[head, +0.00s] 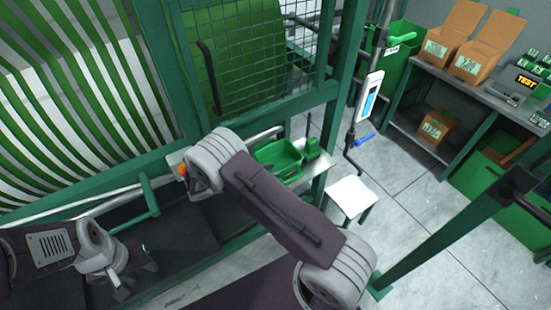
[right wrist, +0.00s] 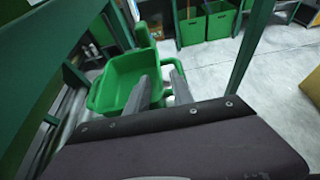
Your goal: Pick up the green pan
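The green pan (head: 278,157) sits at the machine's side in the head view, upright and partly hidden by my right arm. In the right wrist view the pan (right wrist: 118,78) shows its open top, with a green grip-like part at its right side. My right gripper (right wrist: 160,82) has its two grey fingers apart, reaching to the pan's right side; contact cannot be told. In the head view my right arm hides this gripper. My left gripper (head: 138,268) is at the lower left, away from the pan, and its finger gap is unclear.
A green machine frame with a mesh guard (head: 285,55) stands behind the pan. A white stool (head: 351,197) and a hanging blue-and-white device (head: 369,97) are to its right. A shelf with cardboard boxes (head: 453,35) is at the far right. Floor between them is clear.

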